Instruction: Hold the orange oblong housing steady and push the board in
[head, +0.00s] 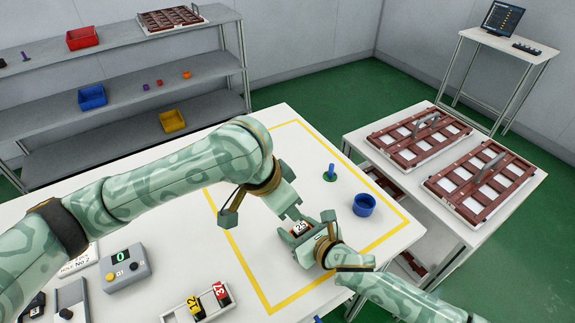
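I cannot make out an orange oblong housing or a board for certain on the table. A small block with a white numbered label (301,227) sits between my two grippers, mostly covered by them. My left gripper (290,211) hangs just above and behind this block, pointing down at it. Its fingers overlap in the picture, so its opening is unclear. My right gripper (316,232) reaches in from the lower right and is at the same block. Whether its fingers touch or clasp the block is hidden.
Yellow tape (241,262) frames the work area. Brown racks (483,181) stand at right.

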